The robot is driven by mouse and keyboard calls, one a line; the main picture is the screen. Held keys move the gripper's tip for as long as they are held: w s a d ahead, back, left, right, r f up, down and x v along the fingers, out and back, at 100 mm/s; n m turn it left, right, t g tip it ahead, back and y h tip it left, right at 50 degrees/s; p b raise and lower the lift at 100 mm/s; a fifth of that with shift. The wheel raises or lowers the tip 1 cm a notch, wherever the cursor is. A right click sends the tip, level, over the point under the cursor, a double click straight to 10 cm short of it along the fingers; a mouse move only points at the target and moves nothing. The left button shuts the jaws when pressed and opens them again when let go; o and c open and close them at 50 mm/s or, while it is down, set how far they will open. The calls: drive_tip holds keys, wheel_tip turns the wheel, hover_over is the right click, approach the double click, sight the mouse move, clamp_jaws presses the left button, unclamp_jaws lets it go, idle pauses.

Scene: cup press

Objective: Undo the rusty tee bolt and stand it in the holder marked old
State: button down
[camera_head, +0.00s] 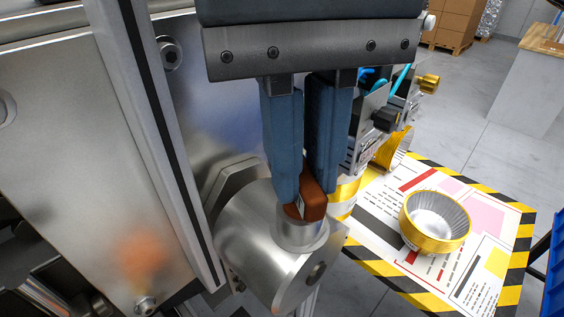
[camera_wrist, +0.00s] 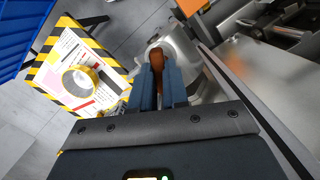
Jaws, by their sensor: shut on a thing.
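The rusty tee bolt (camera_head: 314,200) sits with its brown crossbar at the top of a round metal socket (camera_head: 299,232) on the press. My gripper (camera_head: 303,190) points down over it, its two blue fingers closed on the crossbar. The wrist view also shows the bolt (camera_wrist: 156,58) between the fingers. Its shank is hidden in the socket. I cannot make out a holder with a readable "old" mark.
A yellow-rimmed metal cup (camera_head: 435,222) stands on a mat with a black-and-yellow border (camera_head: 508,283) at the right. Other yellow parts and a black knob (camera_head: 386,119) are close behind my fingers. A large metal plate (camera_head: 70,130) fills the left.

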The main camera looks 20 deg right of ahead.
drive_tip(key=shift+n+p, duration=0.9)
drive_tip(key=shift+n, duration=0.6)
drive_tip(key=shift+n+h+p, duration=0.4)
drive_tip(key=shift+n+p, duration=0.25)
drive_tip(key=shift+n, duration=0.95)
drive_tip(key=n+p, duration=0.2)
drive_tip(key=n, duration=0.3)
drive_tip(key=shift+a+t, duration=0.1)
drive_tip(key=shift+t, duration=0.2)
drive_tip(key=shift+n+h, duration=0.3)
drive_tip(key=shift+n, duration=0.1)
